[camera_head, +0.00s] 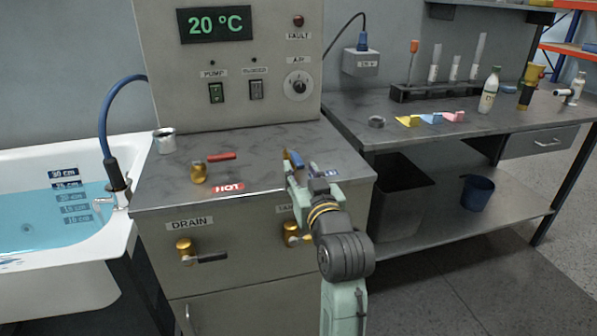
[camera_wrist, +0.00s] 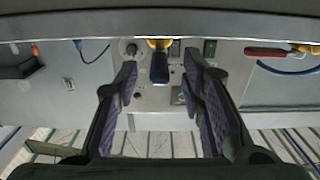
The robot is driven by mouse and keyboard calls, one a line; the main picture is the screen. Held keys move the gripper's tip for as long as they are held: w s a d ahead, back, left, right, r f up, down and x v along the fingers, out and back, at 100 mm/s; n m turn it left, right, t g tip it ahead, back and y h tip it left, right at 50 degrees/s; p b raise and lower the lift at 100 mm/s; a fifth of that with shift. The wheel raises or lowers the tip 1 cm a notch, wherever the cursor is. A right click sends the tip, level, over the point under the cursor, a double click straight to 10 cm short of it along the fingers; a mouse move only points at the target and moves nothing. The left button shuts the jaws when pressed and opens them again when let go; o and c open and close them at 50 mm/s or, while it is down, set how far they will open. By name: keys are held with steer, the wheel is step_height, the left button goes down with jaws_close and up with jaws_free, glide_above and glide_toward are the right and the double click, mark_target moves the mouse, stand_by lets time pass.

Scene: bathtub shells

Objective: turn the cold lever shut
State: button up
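The cold lever is a blue handle (camera_head: 297,160) on a brass valve, on the grey counter beside a partly covered blue label (camera_head: 328,173). My gripper (camera_head: 295,172) is at this valve and hides much of it in the head view. In the wrist view, the blue handle (camera_wrist: 159,68) points down the picture from its brass body (camera_wrist: 160,44). My gripper (camera_wrist: 160,75) is open there, one finger on each side of the handle, with gaps showing between. I cannot tell how far the handle's tip reaches between the fingers.
A red lever (camera_head: 220,156) on a brass valve stands left of my gripper, by the HOT label (camera_head: 229,188). A metal cup (camera_head: 165,140) stands at the counter's left. The control panel (camera_head: 235,60) rises behind. A drain valve (camera_head: 187,250) and another brass valve (camera_head: 291,232) project in front.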

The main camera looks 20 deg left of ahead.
mark_target(295, 156)
steer(key=shift+x, duration=1.65)
jaws_close()
